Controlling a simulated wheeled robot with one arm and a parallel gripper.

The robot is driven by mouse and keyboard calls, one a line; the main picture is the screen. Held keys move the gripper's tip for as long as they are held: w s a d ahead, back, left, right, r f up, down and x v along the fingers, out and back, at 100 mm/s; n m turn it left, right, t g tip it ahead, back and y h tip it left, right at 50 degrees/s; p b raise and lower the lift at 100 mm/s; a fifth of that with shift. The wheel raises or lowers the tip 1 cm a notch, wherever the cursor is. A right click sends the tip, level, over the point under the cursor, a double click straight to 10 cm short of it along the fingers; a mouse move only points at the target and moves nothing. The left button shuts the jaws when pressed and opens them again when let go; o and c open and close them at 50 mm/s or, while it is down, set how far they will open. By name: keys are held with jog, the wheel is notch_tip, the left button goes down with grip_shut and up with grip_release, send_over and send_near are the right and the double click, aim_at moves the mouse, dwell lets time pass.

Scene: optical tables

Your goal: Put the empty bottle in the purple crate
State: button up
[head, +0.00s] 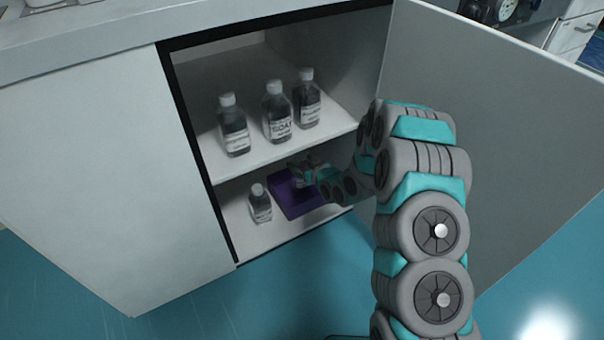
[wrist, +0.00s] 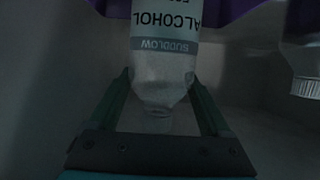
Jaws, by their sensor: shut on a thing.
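A clear bottle (wrist: 165,75) labelled "ALCOHOL" is between my gripper's fingers in the wrist view, its narrow neck end towards the palm. The visible part below its label looks clear. My gripper (wrist: 160,95) is shut on it. The purple crate (head: 300,208) stands on the lower shelf of the open cabinet in the head view. My gripper (head: 304,174) is at the crate's back part there, and the held bottle is hard to make out. Purple crate wall (wrist: 228,13) shows behind the bottle in the wrist view. Whether the bottle touches the crate floor is hidden.
Another bottle (head: 260,204) stands left of the crate on the lower shelf. Three dark-filled bottles (head: 277,112) stand on the upper shelf (head: 240,170), close above my arm. The open cabinet door (head: 520,150) is to the right of my arm.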

jog(key=shift+f, duration=2.3)
jog(key=shift+f, duration=0.2)
jog(key=o, duration=1.2)
jog(key=shift+r, duration=0.25)
jog(key=v, duration=1.2)
jog(key=shift+f, duration=0.1)
